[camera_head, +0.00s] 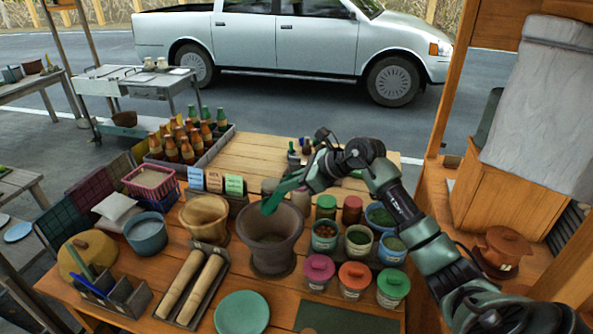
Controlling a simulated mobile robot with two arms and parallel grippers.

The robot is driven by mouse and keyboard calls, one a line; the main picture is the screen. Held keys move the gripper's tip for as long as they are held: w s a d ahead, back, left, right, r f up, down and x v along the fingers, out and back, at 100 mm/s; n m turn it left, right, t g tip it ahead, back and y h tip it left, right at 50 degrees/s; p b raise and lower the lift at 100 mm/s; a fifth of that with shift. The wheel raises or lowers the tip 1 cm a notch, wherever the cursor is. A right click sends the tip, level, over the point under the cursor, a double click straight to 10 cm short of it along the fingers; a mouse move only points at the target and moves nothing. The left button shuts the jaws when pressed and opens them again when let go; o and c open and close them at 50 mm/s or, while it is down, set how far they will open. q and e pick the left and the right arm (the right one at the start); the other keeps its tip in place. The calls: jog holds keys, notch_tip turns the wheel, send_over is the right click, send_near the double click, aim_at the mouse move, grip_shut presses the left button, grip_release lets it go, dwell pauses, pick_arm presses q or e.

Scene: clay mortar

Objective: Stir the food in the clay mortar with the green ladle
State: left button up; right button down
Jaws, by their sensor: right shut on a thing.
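The clay mortar (272,260) stands on the wooden table, a brown bowl-like pot with a wide open rim. The food inside is dark and hard to make out. My right gripper (312,178) is up and to the right of the mortar, shut on the green ladle (283,191). The ladle slants down to the left, and its lower end is over the mortar's back rim; I cannot tell whether it touches the rim. My left gripper is not in view.
Spice jars and bowls (324,235) crowd the mortar's right side. Bottles (188,145) stand behind. A green plate (242,312) lies in front.

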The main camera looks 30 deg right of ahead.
jog(key=shift+w+a+r+g+h+p, duration=0.5)
jog(key=shift+w+a+r+g+p, duration=0.2)
jog(key=shift+w+r+p, duration=0.3)
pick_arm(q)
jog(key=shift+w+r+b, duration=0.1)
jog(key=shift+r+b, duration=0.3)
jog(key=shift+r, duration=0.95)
pick_arm(e)
jog(key=shift+w+a+r+g+h, duration=0.15)
jog(key=shift+w+a+g+h, duration=0.6)
jog(key=shift+w+a, duration=0.25)
jog(key=shift+w+a+r+g+h, duration=0.1)
jog(key=shift+w+a+g+h, duration=0.45)
jog(key=shift+w+a+g, duration=0.4)
jog(key=shift+w+d, duration=0.1)
jog(key=shift+d, duration=0.05)
